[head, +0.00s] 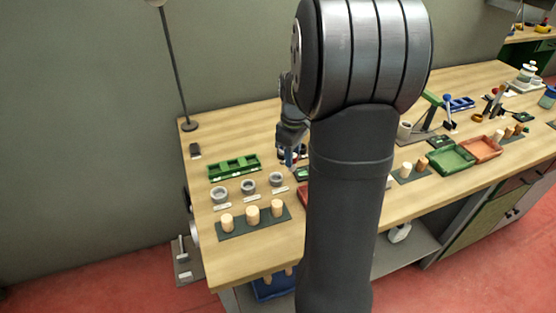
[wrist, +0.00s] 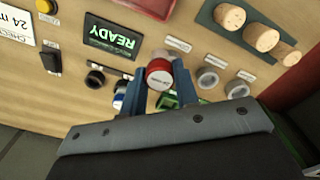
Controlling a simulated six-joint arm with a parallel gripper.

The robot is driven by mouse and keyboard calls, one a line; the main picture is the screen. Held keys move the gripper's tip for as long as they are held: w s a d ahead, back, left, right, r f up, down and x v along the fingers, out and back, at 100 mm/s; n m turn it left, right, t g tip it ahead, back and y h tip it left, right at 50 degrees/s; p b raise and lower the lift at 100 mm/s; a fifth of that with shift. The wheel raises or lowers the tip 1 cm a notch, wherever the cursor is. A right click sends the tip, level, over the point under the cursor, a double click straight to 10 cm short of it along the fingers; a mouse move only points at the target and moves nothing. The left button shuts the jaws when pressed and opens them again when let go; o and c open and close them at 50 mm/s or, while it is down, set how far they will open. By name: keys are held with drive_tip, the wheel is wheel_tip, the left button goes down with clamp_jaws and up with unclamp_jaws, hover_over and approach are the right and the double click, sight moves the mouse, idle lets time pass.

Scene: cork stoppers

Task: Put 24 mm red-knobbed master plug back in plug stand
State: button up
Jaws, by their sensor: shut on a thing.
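The red-knobbed plug (wrist: 159,74) is between the two blue fingers of my gripper (wrist: 158,90) in the wrist view. Its red knob and pale top face the camera; its lower part is hidden. My gripper is shut on it. In the head view my gripper (head: 291,157) is partly hidden by my arm, to the right of the green plug stand (head: 233,168), and the plug cannot be made out. The stand is a green block with recesses on the bench. Only bits of green (wrist: 171,101) show behind the fingers in the wrist view.
Several grey rings (head: 248,187) with labels stand in front of the stand. Cork stoppers (head: 252,215) stand on a dark mat nearer the front edge. A READY display (wrist: 113,39) and a dark ring (wrist: 95,79) lie close to my gripper. A lamp pole (head: 174,70) rises at the back left.

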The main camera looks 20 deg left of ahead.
drive_tip(key=d+r, duration=0.4)
drive_tip(key=d, duration=0.2)
drive_tip(key=w+a+f, duration=0.1)
drive_tip(key=w+a, duration=0.4)
drive_tip(key=w, duration=0.3)
drive_tip(key=w+a+f, duration=0.1)
drive_tip(key=w+a, duration=0.3)
drive_tip(key=w, duration=0.5)
drive_tip(key=shift+s+f, duration=0.1)
drive_tip(key=shift+f, duration=3.05)
drive_tip(key=shift+f, duration=1.3)
drive_tip(key=o, duration=1.1)
drive_tip(key=shift+r, duration=0.1)
wheel_tip(320, 180, up, 17)
drive_tip(key=shift+r, duration=0.1)
